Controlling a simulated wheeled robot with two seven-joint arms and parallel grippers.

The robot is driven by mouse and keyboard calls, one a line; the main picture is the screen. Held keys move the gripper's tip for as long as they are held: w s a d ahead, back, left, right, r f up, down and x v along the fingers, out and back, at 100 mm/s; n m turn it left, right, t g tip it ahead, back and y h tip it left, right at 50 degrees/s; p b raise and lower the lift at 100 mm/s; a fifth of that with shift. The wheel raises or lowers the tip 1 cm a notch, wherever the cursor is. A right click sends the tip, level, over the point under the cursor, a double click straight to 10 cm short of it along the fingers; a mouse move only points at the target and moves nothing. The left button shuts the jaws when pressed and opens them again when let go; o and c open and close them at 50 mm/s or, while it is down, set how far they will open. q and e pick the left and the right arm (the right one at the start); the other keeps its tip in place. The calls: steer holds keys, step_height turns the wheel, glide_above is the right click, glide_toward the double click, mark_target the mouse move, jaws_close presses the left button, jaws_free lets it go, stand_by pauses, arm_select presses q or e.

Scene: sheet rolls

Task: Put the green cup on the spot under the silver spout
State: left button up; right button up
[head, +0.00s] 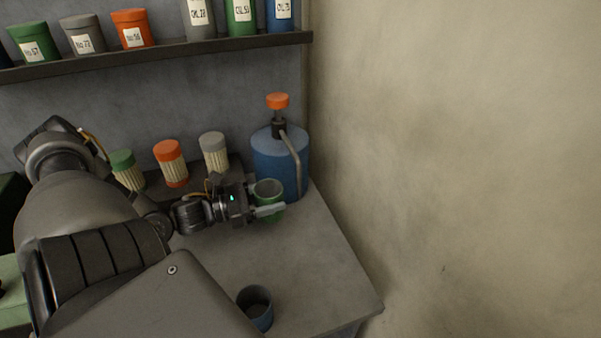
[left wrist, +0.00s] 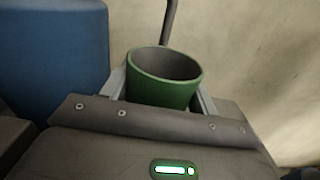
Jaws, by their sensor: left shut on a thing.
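The green cup (head: 267,188) is upright between the fingers of my left gripper (head: 268,197), which is shut on it. It also shows in the left wrist view (left wrist: 163,88), open side up, with the gripper fingers on both its sides. The silver spout (head: 293,158) comes from the top of a blue container (head: 277,160) with an orange knob and bends down at its right. The cup is in front of the container, slightly left of the spout's lower end. The spot under the spout is not clearly seen. My right gripper is not in view.
A blue cup (head: 255,306) stands near the counter's front. Jars with green, orange and grey lids (head: 171,163) stand behind my left arm. A shelf (head: 160,56) with labelled canisters hangs above. The wall (head: 450,150) closes off the right. The counter's middle (head: 295,250) is clear.

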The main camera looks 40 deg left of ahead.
arm_select(q)
step_height(320, 180, down, 6)
steer(key=shift+f+b, duration=0.2)
steer(key=shift+b, duration=0.15)
steer(key=x, duration=0.3)
steer(key=shift+w+d, duration=0.15)
steer(key=shift+w, duration=0.15)
steer(key=shift+p+x, duration=0.3)
steer(key=shift+x, duration=0.45)
steer(key=w, duration=0.1)
steer(key=w+d, duration=0.1)
steer(key=shift+w+d+f+p, duration=0.25)
steer(key=shift+w+f+p, duration=0.05)
steer(key=shift+f+p, duration=0.1)
steer(key=shift+f, duration=0.25)
steer(key=shift+s+a, duration=0.1)
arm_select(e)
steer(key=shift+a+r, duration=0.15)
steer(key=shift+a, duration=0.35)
